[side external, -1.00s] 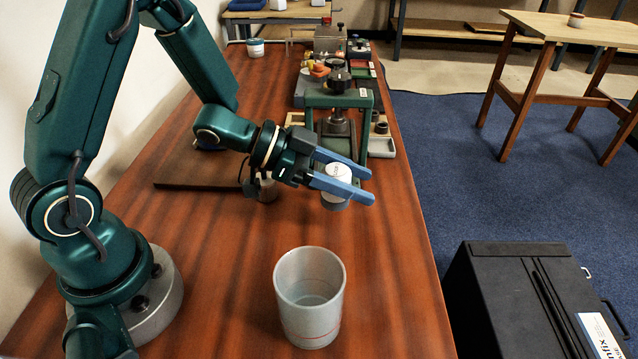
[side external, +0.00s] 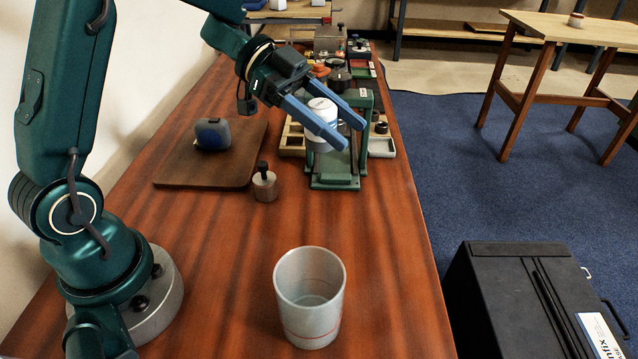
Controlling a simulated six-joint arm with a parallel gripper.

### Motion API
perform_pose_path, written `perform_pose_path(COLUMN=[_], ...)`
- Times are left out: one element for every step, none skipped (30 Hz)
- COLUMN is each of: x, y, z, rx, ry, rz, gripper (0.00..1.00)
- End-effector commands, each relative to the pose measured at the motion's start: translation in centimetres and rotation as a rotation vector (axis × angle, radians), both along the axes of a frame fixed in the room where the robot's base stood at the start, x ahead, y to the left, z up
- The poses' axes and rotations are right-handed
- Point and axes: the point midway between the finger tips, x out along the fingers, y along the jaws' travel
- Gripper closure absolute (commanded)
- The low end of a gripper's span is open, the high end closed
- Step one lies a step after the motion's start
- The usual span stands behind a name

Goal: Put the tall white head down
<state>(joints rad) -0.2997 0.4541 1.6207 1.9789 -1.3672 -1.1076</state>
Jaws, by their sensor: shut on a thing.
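The tall white head (side external: 322,113) is a white cylinder with a pale top. My gripper (side external: 338,133) is shut on it, one blue finger on each side. The head is held up in the air, in front of the green press-like stand (side external: 336,178) as seen from this camera. I cannot tell its exact height above the table. Its lower part is partly hidden by the near finger.
A large grey cup (side external: 309,325) stands at the front of the wooden table (side external: 215,265). A small metal piece with a dark knob (side external: 264,186) stands near a brown board (side external: 190,172) bearing a grey-blue object (side external: 212,134). The table between cup and stand is clear.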

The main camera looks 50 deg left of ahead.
Motion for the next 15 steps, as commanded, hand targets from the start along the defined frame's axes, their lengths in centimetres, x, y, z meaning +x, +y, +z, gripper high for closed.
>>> perform_pose_path(x=[-0.2,-0.4,-0.7,-1.0,-1.3,-1.6,-1.9,-2.2,-2.7,-3.0,-3.2,-3.6,-3.8,-4.1,-4.3], y=[-0.9,-1.4,-2.0,-2.4,-2.9,-3.5,-3.9,-4.3,-4.9,-5.3,-5.7,-6.2,-6.5,-6.9,-7.4], z=[0.0,0.1,0.0,0.0,-0.1,-0.3,-0.5,-0.7,-1.0,-1.2,-1.5,-1.8,-2.2,-2.4,-2.8], rx=[0.000,0.000,-0.001,-0.001,0.000,-0.001,0.000,-0.001,-0.002,-0.001,-0.002,-0.002,-0.002,-0.002,-0.003], ry=[-0.001,-0.001,0.001,0.001,0.002,0.001,0.003,0.002,0.004,0.005,0.004,0.004,0.004,0.004,0.003], rz=[-0.085,-0.135,-0.205,-0.258,-0.310,-0.380,-0.433,-0.485,-0.552,-0.601,-0.646,-0.703,-0.741,-0.778,-0.818], gripper=[1.00,1.00,1.00,1.00,1.00,1.00,1.00,1.00,1.00,1.00,1.00,1.00,1.00,1.00,1.00])
